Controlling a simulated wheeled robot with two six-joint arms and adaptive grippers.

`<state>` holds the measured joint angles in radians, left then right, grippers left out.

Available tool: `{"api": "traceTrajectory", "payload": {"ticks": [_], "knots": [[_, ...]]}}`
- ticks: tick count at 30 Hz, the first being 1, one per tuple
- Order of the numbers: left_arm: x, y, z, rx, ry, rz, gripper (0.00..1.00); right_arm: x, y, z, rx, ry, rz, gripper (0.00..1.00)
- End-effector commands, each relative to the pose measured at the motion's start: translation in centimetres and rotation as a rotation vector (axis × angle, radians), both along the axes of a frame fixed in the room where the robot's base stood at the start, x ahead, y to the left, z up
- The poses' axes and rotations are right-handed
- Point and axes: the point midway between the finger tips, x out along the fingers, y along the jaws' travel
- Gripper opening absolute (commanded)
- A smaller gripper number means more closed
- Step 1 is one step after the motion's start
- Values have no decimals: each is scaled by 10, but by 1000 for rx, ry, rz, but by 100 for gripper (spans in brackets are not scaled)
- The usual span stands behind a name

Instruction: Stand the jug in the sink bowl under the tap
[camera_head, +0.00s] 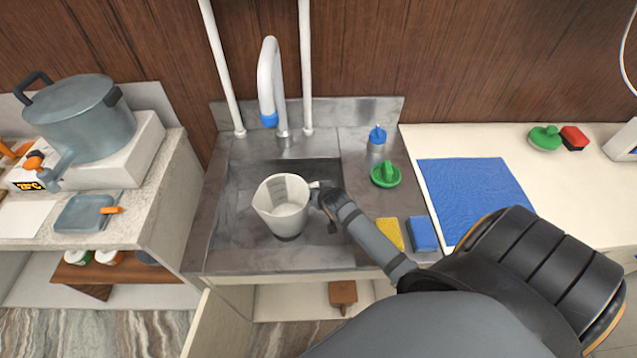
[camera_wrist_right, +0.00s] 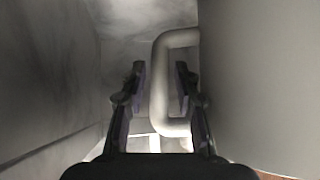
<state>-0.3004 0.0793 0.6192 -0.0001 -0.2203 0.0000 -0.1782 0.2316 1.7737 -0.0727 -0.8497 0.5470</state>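A pale grey-white jug (camera_head: 279,212) is upright in the sink bowl (camera_head: 235,215), with its open mouth up. It appears to stand on the bowl floor, over a dark round spot. The tap (camera_head: 268,80) rises behind the bowl, and its blue spout end (camera_head: 269,120) is above and slightly behind the jug in the picture. My right gripper (camera_head: 321,196) is at the jug's right side, by the handle. In the right wrist view the fingers (camera_wrist_right: 161,82) are apart on either side of the handle (camera_wrist_right: 161,105), with visible gaps. My left gripper is out of view.
A green knob-like item (camera_head: 386,174), a blue bottle (camera_head: 377,135), a yellow sponge (camera_head: 390,233) and a blue sponge (camera_head: 422,233) are right of the bowl. A blue cloth (camera_head: 475,195) lies farther right. A large pot (camera_head: 82,118) stands on the left counter.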

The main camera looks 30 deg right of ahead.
Motion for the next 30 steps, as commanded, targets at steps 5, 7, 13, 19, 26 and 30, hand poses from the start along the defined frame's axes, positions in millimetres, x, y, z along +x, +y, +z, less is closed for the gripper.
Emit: {"api": "traceTrajectory", "payload": {"ticks": [5, 7, 13, 19, 26, 30], "knots": [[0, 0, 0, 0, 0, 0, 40, 0, 0, 0, 0, 0, 0, 39], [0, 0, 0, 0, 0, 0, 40, 0, 0, 0, 0, 0, 0, 39], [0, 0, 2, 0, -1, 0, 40, -9, 2, 12, -2, -1, 1, 39], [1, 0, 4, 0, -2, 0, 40, -43, 12, 47, -2, -1, 3, 39], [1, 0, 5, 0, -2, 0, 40, -74, 20, 79, -1, 0, 1, 39], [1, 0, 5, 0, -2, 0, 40, -81, 23, 87, -1, 0, 1, 39]]}}
